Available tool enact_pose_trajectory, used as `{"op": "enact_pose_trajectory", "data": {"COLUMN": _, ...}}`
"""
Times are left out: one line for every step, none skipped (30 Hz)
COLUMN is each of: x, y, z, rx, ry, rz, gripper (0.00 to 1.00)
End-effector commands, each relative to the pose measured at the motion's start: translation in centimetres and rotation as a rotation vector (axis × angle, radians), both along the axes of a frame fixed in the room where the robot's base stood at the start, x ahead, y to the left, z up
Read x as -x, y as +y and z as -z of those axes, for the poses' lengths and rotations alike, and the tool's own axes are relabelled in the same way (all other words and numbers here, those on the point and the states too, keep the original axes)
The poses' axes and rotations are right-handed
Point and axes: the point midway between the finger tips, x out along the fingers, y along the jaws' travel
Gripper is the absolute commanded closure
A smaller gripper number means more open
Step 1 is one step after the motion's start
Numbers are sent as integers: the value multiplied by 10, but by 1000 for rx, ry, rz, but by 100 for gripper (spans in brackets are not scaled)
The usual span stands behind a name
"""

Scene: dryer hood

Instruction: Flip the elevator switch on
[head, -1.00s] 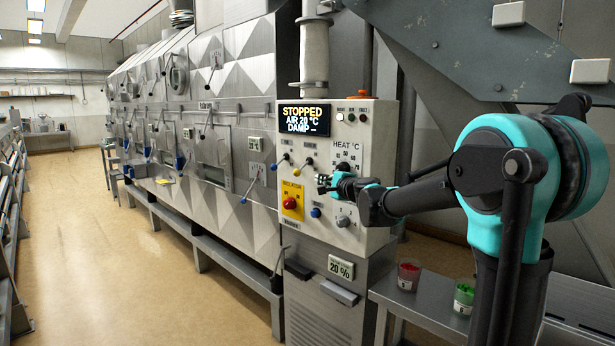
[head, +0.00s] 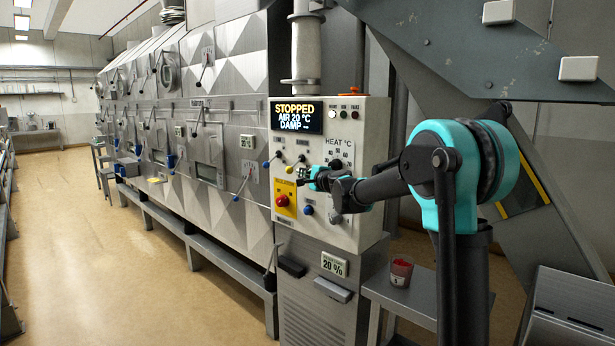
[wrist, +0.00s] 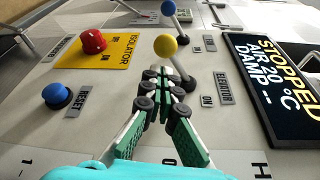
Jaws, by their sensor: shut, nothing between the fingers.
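The elevator switch is a short metal lever with a yellow ball (wrist: 166,46), beside the ELEVATOR label (wrist: 224,88) and an ON mark. The yellow ball also shows small in the head view (head: 289,169) on the white control panel (head: 365,155). My gripper (wrist: 157,76) is shut and empty, its fingertips right by the lever just below the ball in the wrist view. Whether they touch the lever I cannot tell. In the head view my gripper (head: 303,177) is at the panel's middle, beside the yellow ball. The display (head: 297,117) reads STOPPED, AIR 20 °C, DAMP.
Close by are a blue-ball lever (wrist: 168,8), the red isolator knob (wrist: 93,41) on a yellow plate and the blue reset button (wrist: 56,92). A red cup (head: 401,272) stands on the low bench under my arm. The aisle floor (head: 90,260) is clear.

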Motion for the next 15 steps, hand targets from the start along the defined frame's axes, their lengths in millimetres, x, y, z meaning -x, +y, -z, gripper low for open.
{"op": "enact_pose_trajectory", "data": {"x": -5, "y": 3, "z": 0, "rx": 0, "ry": 0, "rz": 0, "gripper": 100}}
{"op": "enact_pose_trajectory", "data": {"x": -7, "y": 4, "z": 1, "rx": 0, "ry": 0, "rz": 0, "gripper": 100}}
{"op": "enact_pose_trajectory", "data": {"x": -9, "y": 6, "z": 1, "rx": 0, "ry": 0, "rz": 0, "gripper": 100}}
{"op": "enact_pose_trajectory", "data": {"x": -10, "y": 6, "z": 1, "rx": 1, "ry": 0, "rz": 1, "gripper": 100}}
{"op": "enact_pose_trajectory", "data": {"x": -11, "y": 7, "z": 1, "rx": 1, "ry": 0, "rz": 1, "gripper": 100}}
{"op": "enact_pose_trajectory", "data": {"x": -13, "y": 8, "z": 1, "rx": 1, "ry": 0, "rz": 1, "gripper": 100}}
{"op": "enact_pose_trajectory", "data": {"x": -13, "y": 8, "z": 1, "rx": 1, "ry": 0, "rz": 1, "gripper": 100}}
{"op": "enact_pose_trajectory", "data": {"x": -13, "y": 8, "z": 1, "rx": 1, "ry": 0, "rz": 1, "gripper": 100}}
{"op": "enact_pose_trajectory", "data": {"x": -14, "y": 9, "z": 1, "rx": 1, "ry": 0, "rz": 1, "gripper": 100}}
{"op": "enact_pose_trajectory", "data": {"x": -14, "y": 9, "z": 1, "rx": 1, "ry": 0, "rz": 1, "gripper": 100}}
{"op": "enact_pose_trajectory", "data": {"x": -14, "y": 9, "z": 1, "rx": 1, "ry": 0, "rz": 1, "gripper": 100}}
{"op": "enact_pose_trajectory", "data": {"x": -14, "y": 9, "z": 1, "rx": 1, "ry": 0, "rz": 1, "gripper": 100}}
{"op": "enact_pose_trajectory", "data": {"x": -14, "y": 9, "z": 1, "rx": 1, "ry": 0, "rz": 1, "gripper": 100}}
{"op": "enact_pose_trajectory", "data": {"x": -14, "y": 9, "z": 1, "rx": 1, "ry": 0, "rz": 1, "gripper": 100}}
{"op": "enact_pose_trajectory", "data": {"x": -13, "y": 9, "z": 1, "rx": 1, "ry": 0, "rz": 1, "gripper": 100}}
